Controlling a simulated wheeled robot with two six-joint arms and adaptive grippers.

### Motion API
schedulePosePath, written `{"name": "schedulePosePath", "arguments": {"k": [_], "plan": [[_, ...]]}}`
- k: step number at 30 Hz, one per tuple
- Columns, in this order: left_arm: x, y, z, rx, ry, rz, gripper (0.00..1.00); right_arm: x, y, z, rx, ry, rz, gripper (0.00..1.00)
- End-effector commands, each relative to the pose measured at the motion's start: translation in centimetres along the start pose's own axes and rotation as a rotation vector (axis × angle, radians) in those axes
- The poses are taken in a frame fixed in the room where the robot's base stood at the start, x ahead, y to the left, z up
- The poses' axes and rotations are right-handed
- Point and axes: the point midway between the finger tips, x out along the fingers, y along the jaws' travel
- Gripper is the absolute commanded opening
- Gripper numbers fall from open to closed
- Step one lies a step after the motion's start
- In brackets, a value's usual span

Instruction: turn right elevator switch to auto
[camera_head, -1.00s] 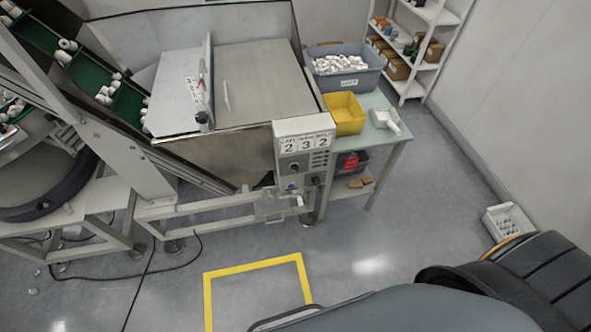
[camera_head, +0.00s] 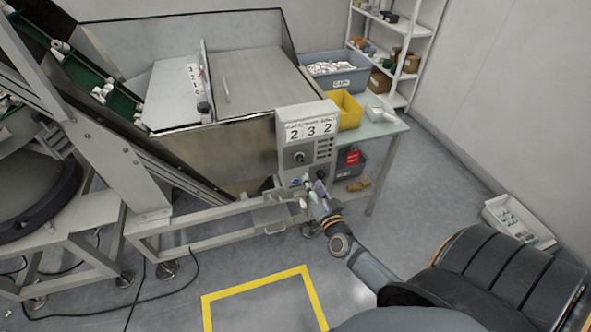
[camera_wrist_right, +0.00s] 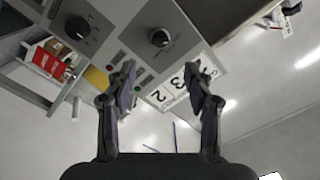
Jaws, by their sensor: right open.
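The grey control panel (camera_head: 290,145) is fixed to the front right of the elevator hopper. A dark rotary knob (camera_head: 299,157) sits below its number plates, and this knob shows in the wrist view (camera_wrist_right: 160,37). A second dark knob (camera_wrist_right: 76,27) shows left of it in the wrist view. The knob labels are too small to read, so I cannot tell which knob is the elevator switch. My right gripper (camera_head: 314,190) is at the panel's lower edge. In the wrist view the right gripper (camera_wrist_right: 163,72) is open and empty, its fingers pointing toward the panel. My left gripper is not in view.
A side table (camera_head: 389,127) with a yellow bin (camera_head: 346,108) and a grey crate (camera_head: 337,80) stands right of the panel. A small bracket (camera_head: 268,222) juts out below the panel. A yellow-marked floor square (camera_head: 255,285) is empty.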

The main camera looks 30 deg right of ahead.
Motion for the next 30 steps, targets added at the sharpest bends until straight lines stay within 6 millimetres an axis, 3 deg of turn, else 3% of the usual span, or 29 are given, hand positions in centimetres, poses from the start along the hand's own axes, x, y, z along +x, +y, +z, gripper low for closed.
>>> {"name": "schedulePosePath", "arguments": {"k": [5, 15, 26, 30], "plan": [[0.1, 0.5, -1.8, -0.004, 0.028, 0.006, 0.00, 3.0, -0.1, -0.1, 0.001, 0.002, -0.002, 0.52], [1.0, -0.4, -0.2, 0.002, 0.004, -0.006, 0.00, 9.3, 0.0, 0.1, -0.001, -0.001, -0.001, 0.52], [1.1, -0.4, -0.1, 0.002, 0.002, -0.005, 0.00, 10.2, 0.0, 0.1, -0.001, -0.003, 0.000, 0.52], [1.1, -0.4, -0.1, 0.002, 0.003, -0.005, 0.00, 10.2, 0.0, 0.1, -0.002, -0.003, 0.000, 0.38]]}}
